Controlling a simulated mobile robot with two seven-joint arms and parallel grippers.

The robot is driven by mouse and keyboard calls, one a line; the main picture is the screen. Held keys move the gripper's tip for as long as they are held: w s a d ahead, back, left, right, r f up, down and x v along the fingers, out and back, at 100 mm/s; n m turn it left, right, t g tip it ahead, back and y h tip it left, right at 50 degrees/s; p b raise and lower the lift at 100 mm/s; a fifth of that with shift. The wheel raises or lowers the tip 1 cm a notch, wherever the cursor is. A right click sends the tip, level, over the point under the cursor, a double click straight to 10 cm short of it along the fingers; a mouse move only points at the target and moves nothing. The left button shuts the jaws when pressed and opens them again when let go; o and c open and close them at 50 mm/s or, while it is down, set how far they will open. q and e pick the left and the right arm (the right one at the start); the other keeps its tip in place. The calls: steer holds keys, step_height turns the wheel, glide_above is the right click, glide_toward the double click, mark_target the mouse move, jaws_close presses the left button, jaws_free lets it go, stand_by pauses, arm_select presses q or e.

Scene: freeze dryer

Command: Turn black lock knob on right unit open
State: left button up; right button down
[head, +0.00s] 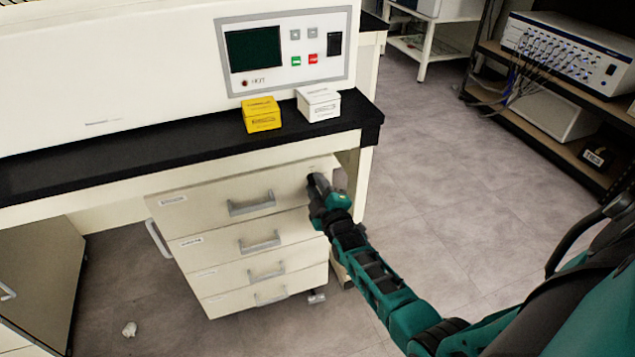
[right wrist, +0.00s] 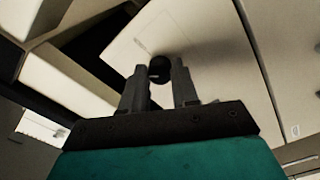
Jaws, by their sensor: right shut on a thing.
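The black lock knob (right wrist: 158,68) shows in the right wrist view as a small round knob on the pale front of the top drawer. My right gripper (right wrist: 159,82) is shut on the knob, with one finger on each side of it. In the head view my right gripper (head: 316,182) reaches the upper right corner of the drawer unit (head: 240,240), and the knob is hidden behind it there. The unit has several cream drawers with grey handles, and the top drawer looks closed. My left gripper is not in view.
A black bench top (head: 180,155) overhangs the drawer unit. A yellow box (head: 261,114) and a white box (head: 318,104) stand on it before the control panel (head: 285,50). A shelf rack (head: 560,75) with cabled equipment stands at the right. The grey floor (head: 430,190) between is clear.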

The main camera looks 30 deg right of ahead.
steer(key=n, duration=0.8)
steer(key=shift+b, duration=0.4)
steer(key=shift+n, duration=0.3)
steer(key=c, duration=0.8)
jaws_free()
steer(key=shift+c, duration=0.2)
steer(key=shift+s, duration=0.1)
